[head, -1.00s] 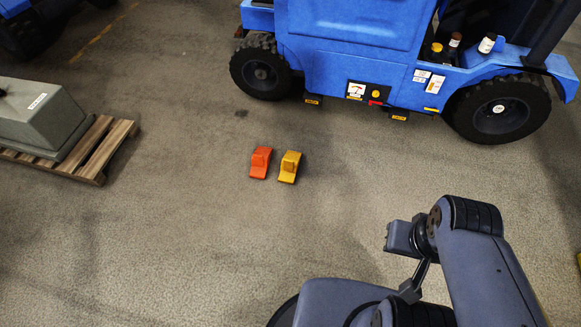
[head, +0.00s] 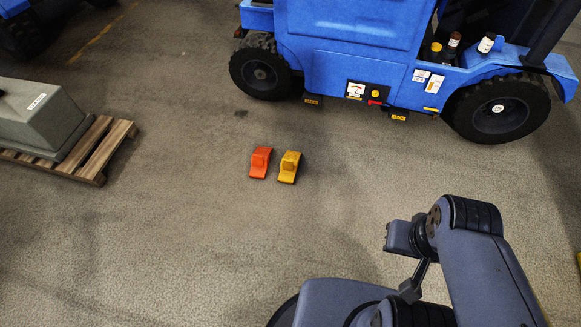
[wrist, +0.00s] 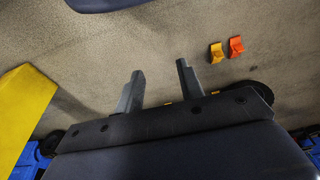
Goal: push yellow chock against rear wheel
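The yellow chock (head: 289,168) stands on the open floor, just right of an orange chock (head: 260,162), with a small gap between them. Both also show small in the wrist view, the yellow chock (wrist: 216,53) and the orange chock (wrist: 236,46). The blue vehicle has a smaller left wheel (head: 262,70) and a larger right wheel (head: 499,108); no label tells which is rear. The yellow chock is well apart from both wheels. My gripper (wrist: 159,80) has its two fingers spread with nothing between them, away from the chocks. The head view does not show its fingers.
A wooden pallet (head: 103,150) with a grey block (head: 40,118) stands at the left. The blue vehicle (head: 345,45) spans the upper right, with bottles on its step. Floor between chocks and vehicle is clear. A large yellow surface (wrist: 22,110) fills the wrist view's left edge.

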